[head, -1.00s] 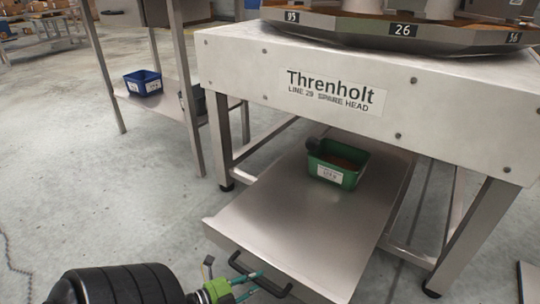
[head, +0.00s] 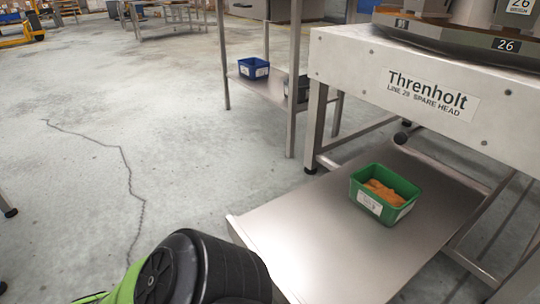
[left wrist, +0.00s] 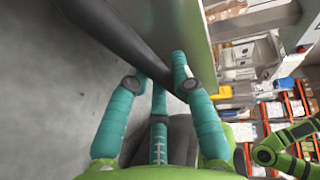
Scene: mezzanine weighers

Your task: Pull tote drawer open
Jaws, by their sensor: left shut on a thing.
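The tote drawer (head: 300,245) is a flat steel tray that extends out from under the Threnholt table. A green tote (head: 370,205) with orange-brown contents and white labels stands upright on it, clear of the table's front panel. In the left wrist view, the drawer's black bar handle (left wrist: 115,32) runs beside a grey steel face. My left gripper (left wrist: 160,72), with teal fingers, is closed around this handle. In the head view my arm covers the drawer's near corner, and the handle and left gripper do not show. My right gripper is not visible.
The steel table (head: 420,85) carries a weigher head and stands on legs at right. A second steel stand (head: 292,90) behind has a blue bin (head: 253,68) on its lower shelf. The concrete floor (head: 90,190) at left is open, with a dark crack.

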